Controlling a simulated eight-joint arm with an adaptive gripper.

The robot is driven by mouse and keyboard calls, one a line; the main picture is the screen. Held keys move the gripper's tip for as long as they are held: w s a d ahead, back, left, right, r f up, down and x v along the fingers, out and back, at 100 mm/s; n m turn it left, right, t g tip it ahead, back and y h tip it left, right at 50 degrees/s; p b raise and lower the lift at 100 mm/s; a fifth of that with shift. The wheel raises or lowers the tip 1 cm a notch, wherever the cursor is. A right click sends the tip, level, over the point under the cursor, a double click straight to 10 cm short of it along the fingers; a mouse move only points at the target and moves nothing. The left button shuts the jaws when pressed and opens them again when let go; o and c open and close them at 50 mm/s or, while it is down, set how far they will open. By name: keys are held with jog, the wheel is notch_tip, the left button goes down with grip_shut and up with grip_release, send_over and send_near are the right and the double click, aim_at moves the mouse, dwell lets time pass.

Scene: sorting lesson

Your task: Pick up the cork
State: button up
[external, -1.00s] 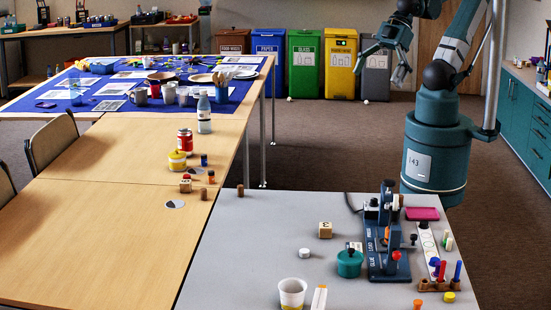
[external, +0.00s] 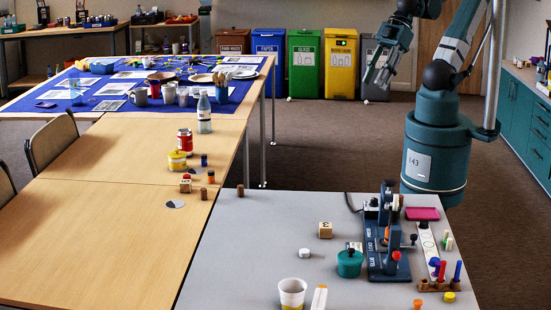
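Two small brown cylinders look like corks. One brown cylinder (external: 240,190) stands at the far left corner of the grey table, and a second brown cylinder (external: 204,193) stands on the wooden table to its left. I cannot tell from this view which is the cork. My gripper (external: 376,80) is raised at the upper right, in front of the grey bin and far from both cylinders. Its fingers look apart, with nothing visible between them.
The grey table (external: 235,240) holds a blue press-like device (external: 388,245), a teal pot (external: 349,263), a wooden number block (external: 325,230) and a white cup (external: 292,293). A red can (external: 185,141) and yellow jar (external: 177,160) stand on the wooden table. The grey table's left part is mostly clear.

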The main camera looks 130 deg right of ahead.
jog(key=w+d+r+n+g, duration=0.1)
jog(key=w+d+r+n, duration=0.15)
jog(key=w, duration=0.65)
jog(key=w+d+r+n+g, duration=0.1)
jog(key=w+d+n, duration=0.3)
jog(key=w, duration=0.4)
jog(key=n+g, duration=0.5)
jog(key=n, duration=0.9)
send_over(202, 189)
jog(key=f, duration=3.4)
jog(key=shift+a, duration=0.2)
jog(key=shift+d+f+n, duration=0.2)
jog(key=shift+f+n, duration=0.05)
jog(key=shift+f, duration=0.15)
jog(key=shift+f+b, duration=0.35)
jog(key=shift+f, duration=0.95)
